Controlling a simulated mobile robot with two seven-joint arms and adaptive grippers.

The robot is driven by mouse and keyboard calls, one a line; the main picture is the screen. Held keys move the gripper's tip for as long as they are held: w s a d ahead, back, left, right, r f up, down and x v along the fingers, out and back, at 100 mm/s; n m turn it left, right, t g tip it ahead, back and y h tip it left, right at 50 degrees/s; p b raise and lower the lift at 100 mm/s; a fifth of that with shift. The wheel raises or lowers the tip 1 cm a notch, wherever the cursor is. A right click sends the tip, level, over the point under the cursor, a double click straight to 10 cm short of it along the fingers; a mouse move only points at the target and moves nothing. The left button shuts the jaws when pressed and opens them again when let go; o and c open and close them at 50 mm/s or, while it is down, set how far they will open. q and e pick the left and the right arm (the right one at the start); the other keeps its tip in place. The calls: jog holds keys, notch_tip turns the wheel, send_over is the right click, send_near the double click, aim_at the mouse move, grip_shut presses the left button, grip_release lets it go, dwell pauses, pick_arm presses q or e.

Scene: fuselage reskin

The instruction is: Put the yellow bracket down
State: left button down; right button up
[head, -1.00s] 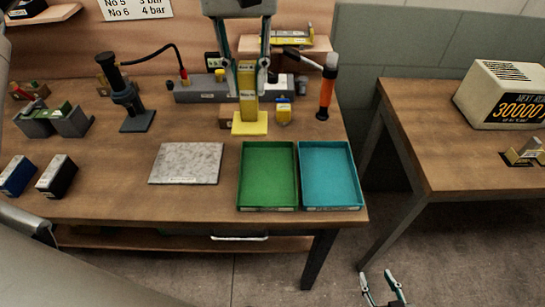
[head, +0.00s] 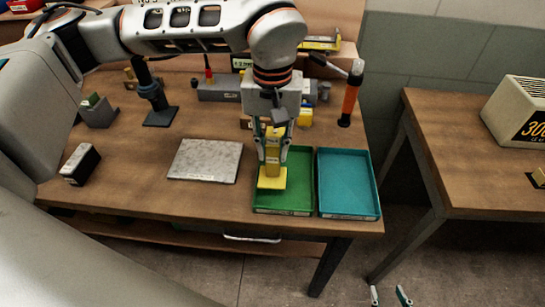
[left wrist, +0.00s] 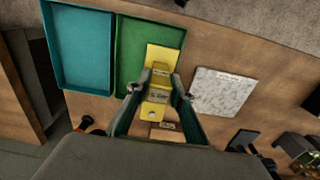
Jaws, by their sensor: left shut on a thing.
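My left gripper (head: 272,150) is shut on the upright web of the yellow bracket (head: 271,180). The bracket hangs with its flat foot downward, in front of the left part of the green tray (head: 302,160) in the head view. The left wrist view shows the bracket (left wrist: 158,95) between the two fingers, overlapping the green tray's edge. I cannot tell how high it is above the tray. My right gripper (head: 389,297) shows only its fingertips at the bottom edge, spread apart and empty, low beside the bench.
A teal tray (head: 348,185) stands right of the green one. A grey speckled plate (head: 205,160) lies to the left. An orange-handled hammer (head: 350,95) stands behind, and a black box (head: 80,164) sits at far left. Bare wood lies in front of the plate.

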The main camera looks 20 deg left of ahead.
aim_at(273, 174)
pick_arm(q)
jog(key=shift+f, duration=1.7)
jog(key=shift+f, duration=0.1)
jog(key=shift+f, duration=0.1)
jog(key=c, duration=1.8)
grip_release()
notch_tip(273, 174, up, 12)
jog(key=shift+r, duration=0.2)
